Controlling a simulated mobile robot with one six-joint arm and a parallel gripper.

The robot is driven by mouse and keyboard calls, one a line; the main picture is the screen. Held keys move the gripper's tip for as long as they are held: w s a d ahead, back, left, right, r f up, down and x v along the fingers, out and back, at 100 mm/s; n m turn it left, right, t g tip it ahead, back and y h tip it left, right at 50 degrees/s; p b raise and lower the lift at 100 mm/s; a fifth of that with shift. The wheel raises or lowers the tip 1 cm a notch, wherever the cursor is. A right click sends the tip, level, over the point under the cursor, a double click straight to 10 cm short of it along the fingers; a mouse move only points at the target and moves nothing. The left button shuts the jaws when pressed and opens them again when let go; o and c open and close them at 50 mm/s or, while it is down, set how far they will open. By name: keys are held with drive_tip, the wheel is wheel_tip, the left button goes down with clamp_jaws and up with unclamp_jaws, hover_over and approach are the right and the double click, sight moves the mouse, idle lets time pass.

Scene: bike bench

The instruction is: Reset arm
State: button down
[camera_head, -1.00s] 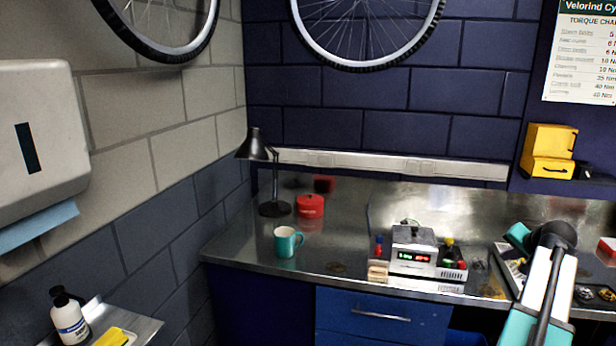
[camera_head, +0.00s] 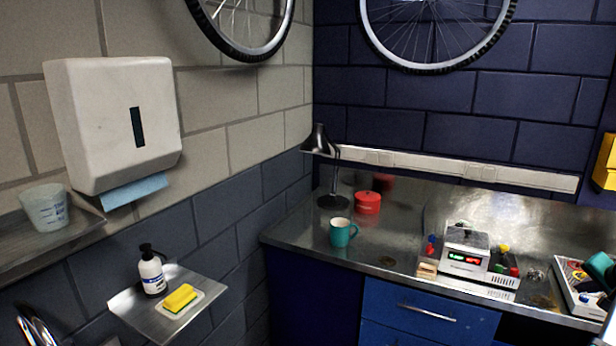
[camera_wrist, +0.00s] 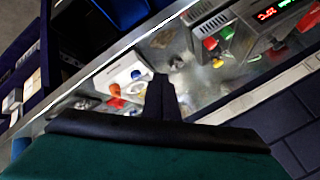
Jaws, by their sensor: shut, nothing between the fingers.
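My gripper (camera_wrist: 162,92) shows in the wrist view with its dark fingers together and nothing between them. Beyond the fingers is the metal bench top, tilted in the picture, and the fingers look apart from the things on it. In the head view only a teal and black part of my arm shows at the right edge, and the gripper is out of that picture.
The metal bench (camera_head: 393,241) carries a teal mug (camera_head: 341,233), a red tin (camera_head: 367,203), a black lamp (camera_head: 320,140) and a device with a lit display (camera_head: 465,250). A small shelf (camera_head: 142,318) holds a bottle (camera_head: 152,272) and a yellow sponge (camera_head: 180,297).

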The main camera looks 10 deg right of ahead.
drive_tip(key=w+a+f+n+g+y, duration=0.1)
drive_tip(key=w+a+f+n+y, duration=0.1)
drive_tip(key=w+a+f, duration=0.5)
drive_tip(key=w+a+f+n+g+y, duration=0.1)
drive_tip(key=w+a+f, duration=0.1)
drive_tip(key=a+f, duration=0.9)
drive_tip(key=a+f+n+g+y, duration=0.3)
drive_tip(key=a+f+n, duration=0.1)
drive_tip(key=a+f, duration=1.5)
drive_tip(key=s+a+f+n+g, duration=0.2)
drive_tip(key=s+a+f, duration=0.35)
drive_tip(key=a, duration=0.45)
drive_tip(key=s+a+f+n+g, duration=0.15)
drive_tip(key=s+a+f, duration=0.35)
drive_tip(key=a, duration=0.5)
drive_tip(key=s+a+f+n+g, duration=0.1)
drive_tip(key=s+a+f, duration=0.2)
drive_tip(key=s, duration=0.3)
drive_tip(key=s+a+f+n+g+h, duration=0.1)
drive_tip(key=s+a+f+n+g, duration=0.1)
drive_tip(key=s+a, duration=0.2)
drive_tip(key=s+a+f+n+g, duration=0.1)
drive_tip(key=s+a+f+g, duration=0.1)
drive_tip(key=s, duration=0.6)
drive_tip(key=shift+s+a+f+n+h+b, duration=0.15)
drive_tip(key=shift+a+f+n+h+b, duration=0.25)
drive_tip(key=shift+a+f, duration=0.35)
drive_tip(key=shift+d, duration=0.1)
